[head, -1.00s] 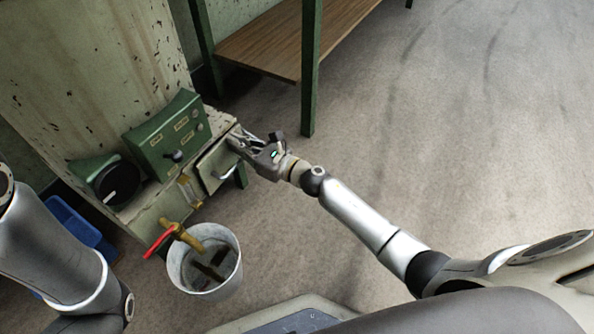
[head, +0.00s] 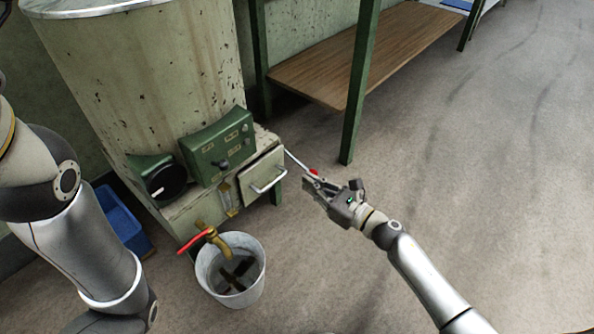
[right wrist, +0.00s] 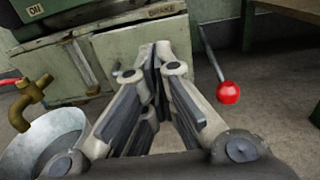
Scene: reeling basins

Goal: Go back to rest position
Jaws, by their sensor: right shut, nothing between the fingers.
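My right gripper (head: 310,185) is shut and empty, held in front of and to the right of the machine's drawer-like panel (head: 262,178) with its metal handle (head: 268,181). In the right wrist view the fingers (right wrist: 155,62) meet with nothing between them. A lever with a red ball knob (head: 313,172) sticks out beside the fingertips; in the right wrist view the red knob (right wrist: 228,92) is to the right of the fingers, apart from them. My left arm shows at the left edge of the head view, but its gripper is out of view.
The machine carries a green control box (head: 217,148) and a brass tap with a red handle (head: 217,241) above a metal bucket (head: 229,298) holding dark pieces. A blue bin (head: 122,218) stands at left. A green-legged wooden shelf (head: 345,75) is behind. The floor at right is clear.

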